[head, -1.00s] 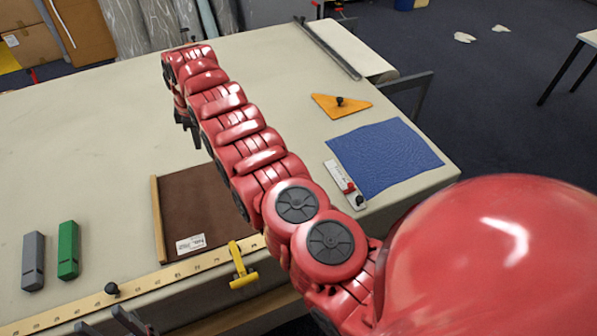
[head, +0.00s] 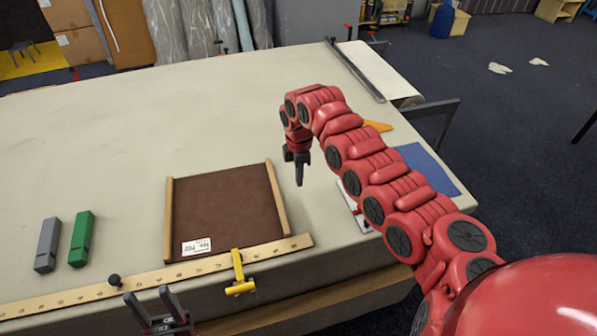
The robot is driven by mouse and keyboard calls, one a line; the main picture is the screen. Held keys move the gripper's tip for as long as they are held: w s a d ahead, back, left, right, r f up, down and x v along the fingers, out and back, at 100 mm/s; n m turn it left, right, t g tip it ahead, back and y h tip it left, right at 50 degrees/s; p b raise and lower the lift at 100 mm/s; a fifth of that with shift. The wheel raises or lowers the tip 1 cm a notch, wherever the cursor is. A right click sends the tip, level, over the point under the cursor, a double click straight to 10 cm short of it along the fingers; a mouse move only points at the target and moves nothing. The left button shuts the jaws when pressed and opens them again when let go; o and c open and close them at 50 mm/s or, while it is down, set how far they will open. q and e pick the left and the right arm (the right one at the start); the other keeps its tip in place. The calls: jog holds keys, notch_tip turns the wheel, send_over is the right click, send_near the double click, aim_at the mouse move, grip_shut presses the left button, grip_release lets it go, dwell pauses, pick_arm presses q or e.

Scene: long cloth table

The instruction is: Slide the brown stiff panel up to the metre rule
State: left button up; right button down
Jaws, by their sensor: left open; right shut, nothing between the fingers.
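The brown stiff panel (head: 222,205) lies flat on the table between two wooden strips, with a white label at its near left corner. The metre rule (head: 70,296) runs along the table's front edge. The panel's near edge lies along the rule, very close to it; I cannot tell whether they touch. My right gripper (head: 299,176) is shut and empty, pointing down above the table to the right of the panel's far right corner. My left gripper (head: 153,306) is open and empty at the bottom, in front of the table's front edge.
A yellow clamp (head: 239,284) and a black knob (head: 114,281) sit on the rule. Grey (head: 47,245) and green (head: 82,239) blocks stand left of the panel. A blue sheet (head: 432,172) lies partly behind my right arm. The table beyond the panel is clear.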

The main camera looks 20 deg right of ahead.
aim_at(279, 196)
notch_tip(279, 196, down, 5)
jog(key=shift+s+a+f+p, duration=0.1)
jog(key=shift+f+p, duration=0.1)
jog(key=shift+p, duration=0.65)
jog(key=a, duration=0.1)
jog(key=a+p, duration=0.1)
jog(key=a, duration=0.1)
jog(key=shift+f, duration=0.3)
jog(key=shift+w+a+f+p, duration=0.1)
jog(key=shift+w+a+p, duration=0.1)
jog(key=shift+a+p, duration=0.15)
jog(key=shift+a, duration=0.1)
jog(key=shift+a+f+b, duration=0.2)
jog(key=shift+a+b, duration=0.55)
jog(key=shift+b, duration=0.15)
jog(key=shift+a+r, duration=0.15)
jog(key=shift+a, duration=0.1)
